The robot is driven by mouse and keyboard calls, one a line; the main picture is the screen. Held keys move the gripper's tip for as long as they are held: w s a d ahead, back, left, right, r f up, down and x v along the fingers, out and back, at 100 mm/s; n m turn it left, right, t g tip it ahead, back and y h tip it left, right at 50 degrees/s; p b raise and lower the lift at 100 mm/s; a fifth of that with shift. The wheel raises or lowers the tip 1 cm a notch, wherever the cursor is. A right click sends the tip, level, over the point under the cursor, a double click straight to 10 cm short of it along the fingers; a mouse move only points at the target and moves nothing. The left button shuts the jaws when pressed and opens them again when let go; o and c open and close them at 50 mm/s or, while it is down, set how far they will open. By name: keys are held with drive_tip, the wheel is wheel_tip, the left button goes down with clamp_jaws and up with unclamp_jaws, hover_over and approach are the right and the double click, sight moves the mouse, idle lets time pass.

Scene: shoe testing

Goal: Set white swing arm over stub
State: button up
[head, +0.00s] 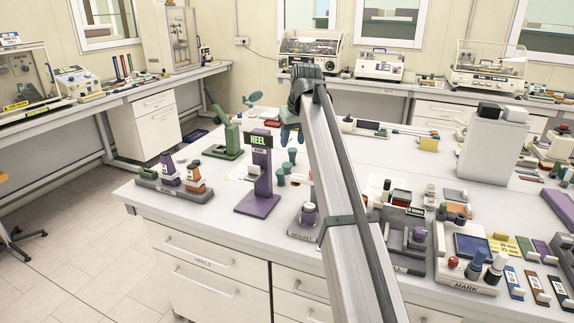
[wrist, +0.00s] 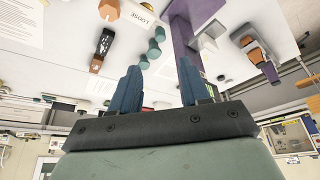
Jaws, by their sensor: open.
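My gripper (wrist: 159,70) is open in the wrist view, with two blue fingers apart and nothing between them. In the head view my gripper (head: 290,134) hangs over the table, partly hidden by my arm. A purple stand (head: 263,178) with a HEEL sign stands upright to its left. In the wrist view the purple stand (wrist: 184,30) lies beyond the fingertips, with a pale angular part (wrist: 208,38) beside it. I cannot tell whether this part is the white swing arm. I cannot pick out the stub for certain.
Green cups (head: 281,176) stand close right of the purple stand. A green press-like device (head: 228,137) is behind it. A grey base with coloured heels (head: 174,190) is at left. A MOUNT block (head: 307,218) sits near the front edge. More fixtures crowd the right side.

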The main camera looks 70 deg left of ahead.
sight(287, 167)
drive_tip(key=x, duration=1.2)
drive_tip(key=shift+a, duration=0.1)
clamp_jaws()
idle(0.4)
